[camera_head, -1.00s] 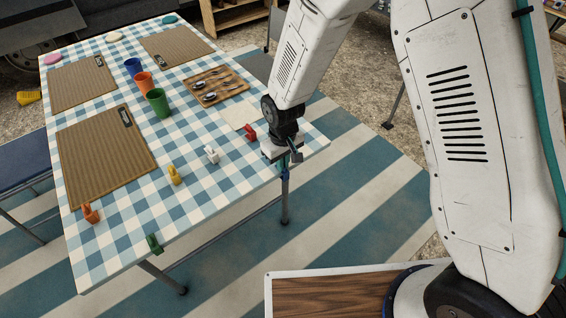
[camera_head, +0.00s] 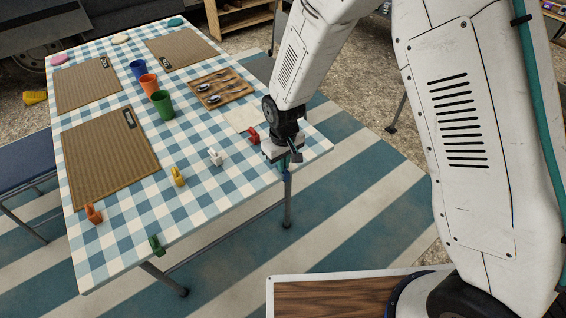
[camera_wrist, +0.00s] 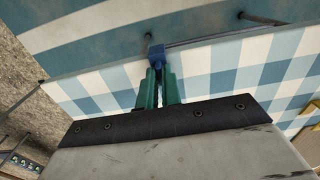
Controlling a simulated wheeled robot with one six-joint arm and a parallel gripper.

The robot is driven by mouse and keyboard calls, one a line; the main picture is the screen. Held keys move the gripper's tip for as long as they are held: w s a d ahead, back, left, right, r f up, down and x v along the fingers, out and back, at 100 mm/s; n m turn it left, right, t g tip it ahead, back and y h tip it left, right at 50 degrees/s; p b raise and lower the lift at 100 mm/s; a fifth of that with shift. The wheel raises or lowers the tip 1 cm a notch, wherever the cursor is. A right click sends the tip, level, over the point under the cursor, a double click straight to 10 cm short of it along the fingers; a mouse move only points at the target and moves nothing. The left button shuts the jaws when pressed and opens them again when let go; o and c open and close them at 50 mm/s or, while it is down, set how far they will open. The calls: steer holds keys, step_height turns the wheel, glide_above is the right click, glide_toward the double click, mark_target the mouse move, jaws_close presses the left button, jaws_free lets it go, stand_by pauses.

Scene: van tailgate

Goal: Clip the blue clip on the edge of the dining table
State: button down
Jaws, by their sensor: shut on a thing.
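My gripper (camera_wrist: 159,88) has teal fingers and is shut on the blue clip (camera_wrist: 155,52), which shows at the fingertips in the wrist view. The clip is at the near long edge of the dining table (camera_wrist: 205,75); I cannot tell whether its jaws are around the edge. In the head view, my gripper (camera_head: 286,161) is at the table's (camera_head: 215,205) edge towards the right corner, and the clip is mostly hidden.
Yellow (camera_head: 178,177), white (camera_head: 215,157) and red (camera_head: 253,135) clips stand on the checked cloth near my gripper. Cups, woven mats and a cutlery tray (camera_head: 221,88) lie farther back. A table leg (camera_head: 288,205) stands below my gripper. The striped rug in front is clear.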

steer(key=c, duration=1.5)
jaws_free()
step_height(320, 180, up, 8)
steer(key=shift+f, duration=0.1)
steer(key=s+d+r+m+t, duration=0.1)
steer(key=s+d+r+m, duration=0.5)
steer(key=s+d+r, duration=1.8)
step_height(320, 180, up, 2)
steer(key=shift+s+d+r+m, duration=0.1)
steer(key=shift+s+d+m, duration=0.25)
steer(key=shift+s, duration=0.4)
